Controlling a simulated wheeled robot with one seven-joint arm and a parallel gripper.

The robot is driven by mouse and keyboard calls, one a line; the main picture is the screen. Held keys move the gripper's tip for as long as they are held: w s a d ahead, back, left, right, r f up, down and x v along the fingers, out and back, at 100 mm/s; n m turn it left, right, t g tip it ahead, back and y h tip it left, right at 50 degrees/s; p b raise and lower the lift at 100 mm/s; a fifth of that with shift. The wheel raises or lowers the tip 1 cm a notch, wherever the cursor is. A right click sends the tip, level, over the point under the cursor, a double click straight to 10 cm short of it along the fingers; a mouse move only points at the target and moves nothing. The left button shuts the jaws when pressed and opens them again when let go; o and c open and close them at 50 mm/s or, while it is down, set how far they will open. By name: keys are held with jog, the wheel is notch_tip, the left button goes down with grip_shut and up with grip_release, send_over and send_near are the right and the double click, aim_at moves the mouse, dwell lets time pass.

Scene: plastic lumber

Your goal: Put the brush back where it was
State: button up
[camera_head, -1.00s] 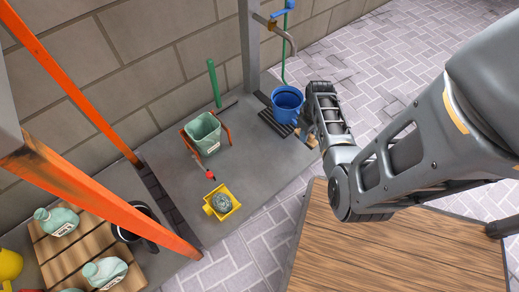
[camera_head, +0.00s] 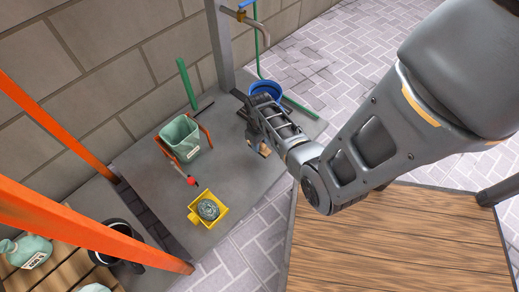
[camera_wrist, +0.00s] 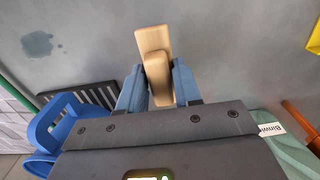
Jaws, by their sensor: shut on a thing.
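A tan wooden brush (camera_wrist: 153,50) is between the blue fingers of my gripper (camera_wrist: 157,86) in the wrist view. Only its pale wooden part shows clearly; I cannot see bristles. In the head view my gripper (camera_head: 263,147) hangs above the right part of the grey slab, in front of the blue bucket, and a small tan bit of the brush (camera_head: 265,151) shows beside it. My gripper is shut on the brush. I cannot tell whether the brush touches the slab.
The blue bucket (camera_head: 265,90) stands under the tap (camera_head: 252,20). A wooden table (camera_head: 390,245) is at the lower right. Slab between them is clear.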

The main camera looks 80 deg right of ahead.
jog(key=shift+f+b, duration=0.85)
jog(key=shift+f, duration=0.85)
jog(key=shift+f, duration=0.1)
jog(key=o, duration=1)
notch_tip(320, 180, up, 12)
jog(key=p, duration=0.6)
jog(key=s+a+r+n+t+h, duration=0.1)
jog(key=a+r+n+t+h, duration=0.15)
jog(key=a, duration=0.75)
jog(key=s+a+r+n+t+h, duration=0.1)
jog(key=a+r+t, duration=0.2)
jog(key=a, duration=0.6)
jog(key=s+a+r+n+t+y, duration=0.1)
jog(key=s+a+r+t, duration=0.1)
jog(key=r, duration=0.8)
jog(key=s+a+r+t+y, duration=0.1)
jog(key=s+a+r+t, duration=0.2)
jog(key=a+r, duration=0.3)
jog(key=s+a+r+n+t+y, duration=0.1)
jog(key=s+a+r+t, duration=0.2)
jog(key=r, duration=1.1)
jog(key=shift+a+r+n+t, duration=0.15)
jog(key=shift+a+n+t, duration=0.2)
jog(key=shift+a+t, duration=0.55)
